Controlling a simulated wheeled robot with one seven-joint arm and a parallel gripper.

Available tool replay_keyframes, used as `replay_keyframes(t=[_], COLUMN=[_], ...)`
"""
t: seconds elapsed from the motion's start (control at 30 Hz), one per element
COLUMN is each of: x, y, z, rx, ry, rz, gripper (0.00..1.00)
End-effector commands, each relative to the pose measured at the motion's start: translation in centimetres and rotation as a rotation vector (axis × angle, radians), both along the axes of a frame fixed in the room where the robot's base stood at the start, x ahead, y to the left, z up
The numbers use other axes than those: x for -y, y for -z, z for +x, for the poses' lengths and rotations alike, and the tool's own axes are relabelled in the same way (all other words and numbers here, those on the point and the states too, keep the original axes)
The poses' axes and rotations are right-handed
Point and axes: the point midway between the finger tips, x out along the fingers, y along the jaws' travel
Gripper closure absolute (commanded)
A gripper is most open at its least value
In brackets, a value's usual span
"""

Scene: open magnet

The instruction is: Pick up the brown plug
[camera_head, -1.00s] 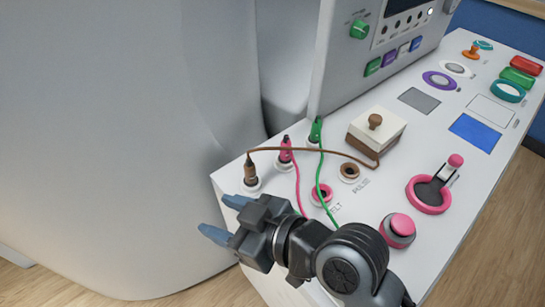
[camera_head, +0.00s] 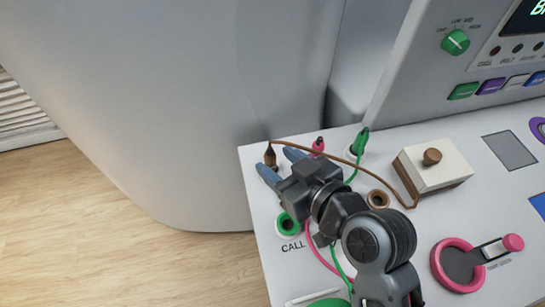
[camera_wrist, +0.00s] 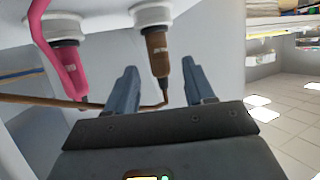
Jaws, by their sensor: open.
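The brown plug (camera_head: 270,156) stands at the far left corner of the white panel, with a brown cord running right from it. In the wrist view the brown plug (camera_wrist: 158,53) sits in a white socket ring (camera_wrist: 151,15). My gripper (camera_head: 280,163) is at the plug, with its blue fingers apart. In the wrist view my gripper (camera_wrist: 160,75) has one finger on each side of the plug, with gaps showing. The lower part of the plug is partly hidden in the head view.
A pink plug (camera_head: 318,146) and a green plug (camera_head: 361,142) stand to the right. A white and brown box (camera_head: 437,165) is further right. A large pale housing (camera_head: 190,100) rises behind the panel.

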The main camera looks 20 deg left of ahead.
Motion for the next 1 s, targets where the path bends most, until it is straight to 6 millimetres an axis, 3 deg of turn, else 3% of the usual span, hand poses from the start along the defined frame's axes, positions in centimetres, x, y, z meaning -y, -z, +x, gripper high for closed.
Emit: replay_keyframes(t=[0.2,0.53,1.0], x=[-2.4,-2.8,-2.8], y=[0.9,1.2,1.2], z=[1.4,1.7,1.7], rx=[-0.001,0.0,0.0], ry=[-0.001,0.001,0.0], rz=[0.001,0.0,0.0], gripper=[0.47,0.48,0.93])
